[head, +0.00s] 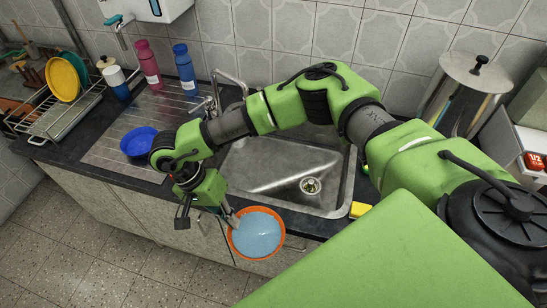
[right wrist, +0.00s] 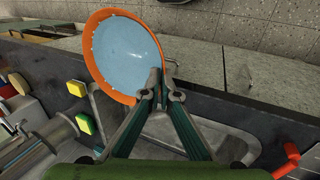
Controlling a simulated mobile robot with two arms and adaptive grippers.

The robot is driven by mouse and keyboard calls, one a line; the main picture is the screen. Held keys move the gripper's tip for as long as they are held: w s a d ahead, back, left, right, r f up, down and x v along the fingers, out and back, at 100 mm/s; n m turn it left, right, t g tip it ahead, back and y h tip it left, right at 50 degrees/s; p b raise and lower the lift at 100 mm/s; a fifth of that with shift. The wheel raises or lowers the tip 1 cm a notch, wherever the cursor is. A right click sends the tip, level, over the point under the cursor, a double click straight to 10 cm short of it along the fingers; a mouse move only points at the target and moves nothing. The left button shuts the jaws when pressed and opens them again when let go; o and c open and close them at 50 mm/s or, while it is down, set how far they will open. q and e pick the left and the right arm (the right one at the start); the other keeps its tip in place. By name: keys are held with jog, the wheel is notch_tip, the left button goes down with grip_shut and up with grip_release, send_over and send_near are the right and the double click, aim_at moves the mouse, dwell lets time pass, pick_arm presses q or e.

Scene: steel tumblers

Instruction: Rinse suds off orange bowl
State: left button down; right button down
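The orange bowl (head: 255,259) is at the sink's front edge, above and partly beyond the counter edge in the head view. Its inside is pale blue, with small white flecks near the rim in the right wrist view, where the orange rim (right wrist: 88,62) shows clearly. My right gripper (head: 230,220) is shut on the bowl's rim at its left side; its fingertips (right wrist: 158,82) meet at the rim in the right wrist view. The steel sink (head: 265,165) lies behind the bowl. The tap (head: 222,85) stands at the sink's back left, partly hidden by my arm. My left gripper is not in view.
A blue bowl (head: 138,141) sits on the drainboard (head: 105,152). Pink (head: 148,62) and blue (head: 185,68) bottles stand behind it. A dish rack (head: 40,122) is at left. A yellow sponge (head: 359,210) lies at the sink's right front. A steel pot (head: 460,95) stands at back right.

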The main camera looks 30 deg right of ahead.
jog(key=w+a+r+m+t+y+p, duration=0.1)
jog(key=w+a+m+t+y+p, duration=0.2)
jog(key=w+m, duration=0.9)
jog(key=w+a+r+m+t+y+p, duration=0.15)
jog(key=w+m+y+p, duration=0.35)
jog(key=m, duration=1.3)
jog(key=w+d+f+m+t+h+p, duration=0.2)
jog(key=d+f+m+h, duration=0.5)
jog(key=m, duration=1.2)
jog(key=shift+d+f+m+t+p, duration=0.45)
jog(key=shift+d+f, duration=0.8)
jog(key=shift+d, duration=0.8)
jog(key=shift+d, duration=0.1)
jog(key=shift+s+d+f+t+y+p, duration=0.25)
jog(key=shift+d+f+t+y+p, duration=0.05)
jog(key=shift+d, duration=0.1)
